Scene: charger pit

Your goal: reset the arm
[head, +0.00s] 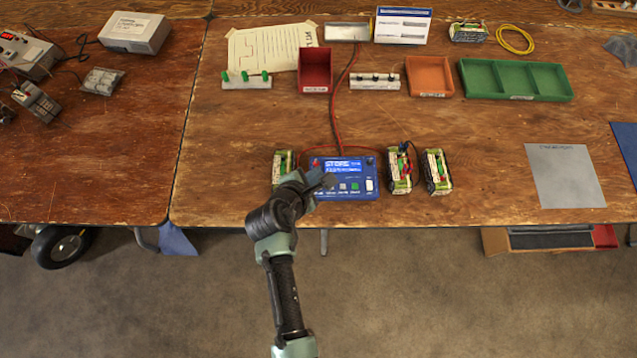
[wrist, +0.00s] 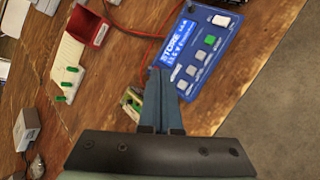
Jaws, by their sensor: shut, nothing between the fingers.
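My gripper (head: 326,183) is over the front left part of the blue charger (head: 368,188) in the head view. In the wrist view my gripper (wrist: 159,72) has its fingers together with nothing between them, and the charger (wrist: 228,35) lies just beyond and to the right of the tips. The charger's lit screen reads "STORE". My arm reaches in from the bottom of the head view, bent at the wrist. I cannot tell the exact height of the fingertips above the charger.
Battery packs stand left (head: 281,160) and right (head: 400,172) of the charger, another (head: 437,174) farther right. Behind are a red bin (head: 315,72), an orange tray (head: 430,77) and a green divided tray (head: 515,80). A grey mat (head: 565,176) lies right. Red cables run behind the charger.

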